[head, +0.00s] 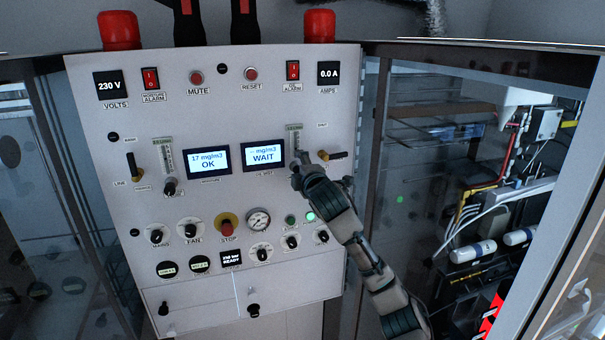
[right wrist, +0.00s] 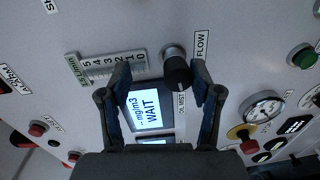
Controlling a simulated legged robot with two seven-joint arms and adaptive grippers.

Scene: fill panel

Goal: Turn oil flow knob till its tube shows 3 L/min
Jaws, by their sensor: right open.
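The oil flow tube (right wrist: 106,66) is a clear scale marked 0 to 5 L/min; it also shows at the panel's right side in the head view (head: 294,138). I cannot make out its reading. The black oil flow knob (right wrist: 177,72), beside the FLOW label, lies between the spread fingers of my right gripper (right wrist: 162,78), closer to the right-hand finger. My right gripper (head: 303,162) is open and empty in front of the panel, hiding the knob in the head view. The oil mist display (head: 263,155) reads "-- mg/m3 WAIT". My left gripper is not in view.
A second flow tube (head: 165,156) with its own knob (head: 170,187) sits on the panel's left. A toggle lever (head: 337,156) is close to the right of my gripper. Below are a red stop button (head: 228,222), a gauge (head: 258,220) and several small knobs.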

